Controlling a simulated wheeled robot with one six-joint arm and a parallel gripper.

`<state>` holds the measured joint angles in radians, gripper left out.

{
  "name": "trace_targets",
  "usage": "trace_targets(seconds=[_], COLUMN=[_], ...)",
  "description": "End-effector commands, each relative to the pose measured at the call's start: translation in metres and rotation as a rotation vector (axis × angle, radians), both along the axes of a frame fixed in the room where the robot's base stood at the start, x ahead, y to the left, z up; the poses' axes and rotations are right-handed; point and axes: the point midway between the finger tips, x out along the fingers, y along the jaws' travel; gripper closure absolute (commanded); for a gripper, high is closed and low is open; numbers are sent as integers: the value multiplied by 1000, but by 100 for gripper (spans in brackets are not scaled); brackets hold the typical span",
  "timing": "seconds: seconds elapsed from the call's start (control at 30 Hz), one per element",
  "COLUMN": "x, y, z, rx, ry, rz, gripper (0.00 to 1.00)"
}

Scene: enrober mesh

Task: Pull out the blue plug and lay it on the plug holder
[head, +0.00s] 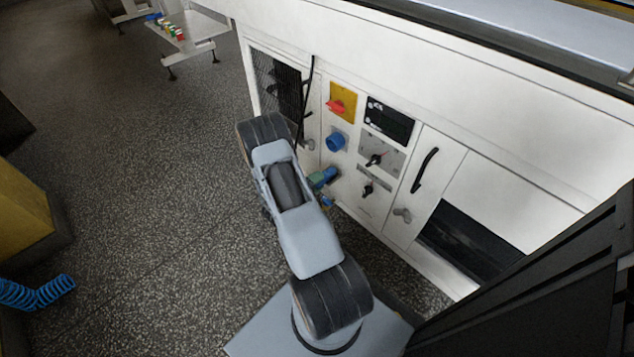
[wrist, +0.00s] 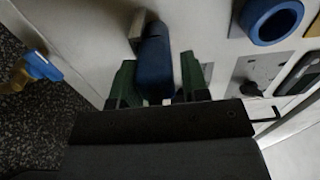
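The blue plug (wrist: 156,62) lies lengthwise between the two green fingers of my gripper (wrist: 158,88) in the wrist view. My gripper appears shut on it, though a narrow gap shows beside the right finger farther out. In the head view the plug (head: 330,174) and my gripper (head: 318,181) are in front of the white machine panel, below the blue round socket (head: 336,140). The socket (wrist: 272,18) looks like an open ring with nothing in it, apart from the plug. I cannot make out the plug holder for certain.
A red switch on a yellow plate (head: 342,101), a dark display (head: 389,121) and black knobs (head: 375,159) are on the panel. A grey latch (head: 308,145) is close to the plug. A blue and yellow fitting (wrist: 40,66) is to the left. Speckled floor (head: 130,190) is open left.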

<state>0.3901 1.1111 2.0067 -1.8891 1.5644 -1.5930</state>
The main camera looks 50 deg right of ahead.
Motion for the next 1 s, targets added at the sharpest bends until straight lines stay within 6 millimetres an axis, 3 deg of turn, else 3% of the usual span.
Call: trace_targets(seconds=[0.23, 0.57, 1.0], x=[0, 1, 7], y=[0, 6, 89], z=[0, 0, 2], rx=[0, 2, 0], ry=[0, 2, 1], rz=[0, 2, 7], gripper=[36, 36, 36])
